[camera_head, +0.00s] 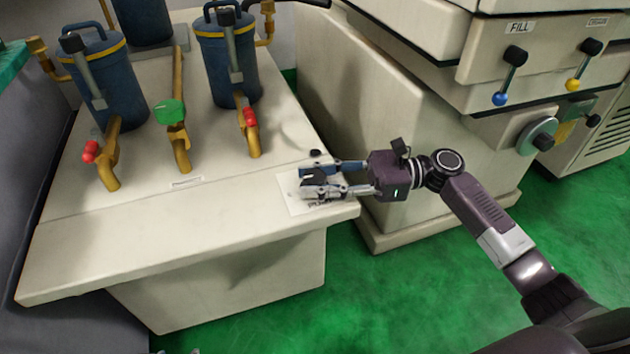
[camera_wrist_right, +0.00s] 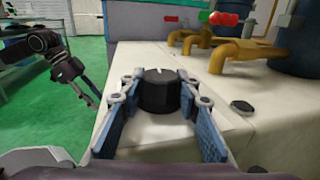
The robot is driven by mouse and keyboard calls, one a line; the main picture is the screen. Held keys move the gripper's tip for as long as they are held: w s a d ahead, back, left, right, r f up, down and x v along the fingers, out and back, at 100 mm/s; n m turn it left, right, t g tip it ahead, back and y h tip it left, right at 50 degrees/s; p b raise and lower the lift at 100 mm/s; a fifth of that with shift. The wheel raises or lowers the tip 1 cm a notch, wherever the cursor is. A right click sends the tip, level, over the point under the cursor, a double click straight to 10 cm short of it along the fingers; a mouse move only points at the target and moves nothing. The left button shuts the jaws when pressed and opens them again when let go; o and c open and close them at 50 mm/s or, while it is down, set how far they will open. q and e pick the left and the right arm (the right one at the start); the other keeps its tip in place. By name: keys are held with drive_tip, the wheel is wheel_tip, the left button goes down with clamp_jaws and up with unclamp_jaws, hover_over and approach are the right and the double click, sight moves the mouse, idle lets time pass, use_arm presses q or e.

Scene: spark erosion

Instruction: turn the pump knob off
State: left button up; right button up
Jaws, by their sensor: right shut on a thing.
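The pump knob (camera_wrist_right: 160,90) is a black round knob with a white mark on its top edge, on the cream bench top. In the head view the knob (camera_head: 313,178) is partly hidden by my right gripper (camera_head: 308,182). In the right wrist view my right gripper (camera_wrist_right: 160,112) has one blue-padded finger on each side of the knob and is shut on it. A white label plate (camera_head: 292,207) lies under the gripper, its lettering mostly covered. My left gripper (camera_wrist_right: 86,92) shows small at the left of the right wrist view, away from the knob; its opening is unclear.
A small black disc (camera_head: 315,153) sits just behind the knob. Yellow pipes with red valve handles (camera_head: 250,117) and a green one (camera_head: 170,111) stand farther left, before blue canisters (camera_head: 228,60). A machine cabinet (camera_head: 400,110) stands right. The bench's front strip is clear.

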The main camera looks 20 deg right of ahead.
use_arm(q)
drive_tip(key=shift+w+d+r, duration=0.1)
drive_tip(key=shift+w, duration=0.2)
use_arm(e)
drive_tip(key=shift+n+g, duration=0.5)
drive_tip(key=shift+g, duration=0.3)
drive_tip(key=o, duration=1.2)
drive_tip(key=s+d, duration=0.1)
drive_tip(key=d, duration=1.1)
drive_tip(key=shift+s, duration=0.15)
